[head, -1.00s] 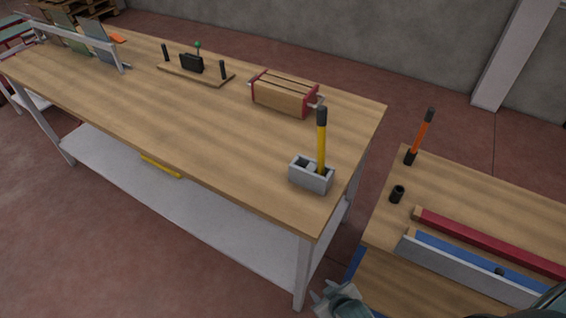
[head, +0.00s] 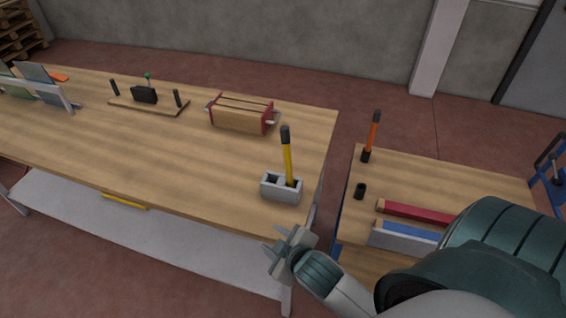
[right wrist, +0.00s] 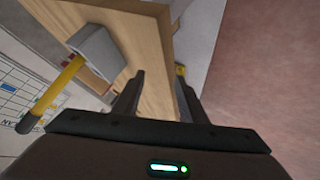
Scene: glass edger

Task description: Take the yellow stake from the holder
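The yellow stake (head: 288,160) with a black top stands upright in the right hole of a grey two-hole holder (head: 281,193) near the right end of the long workbench. In the right wrist view the stake (right wrist: 62,83) and the holder (right wrist: 97,55) are at the upper left. My right gripper (head: 276,246) is in front of and below the holder, by the bench's front edge, apart from the stake. In the right wrist view its two fingers (right wrist: 160,98) are spread with nothing held between them. My left gripper is not in view.
An orange stake (head: 373,133) stands in a black socket on the smaller right table (head: 440,175), beside an empty black socket (head: 360,191). A red-ended wooden block (head: 241,115) is behind the holder. The bench middle is clear.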

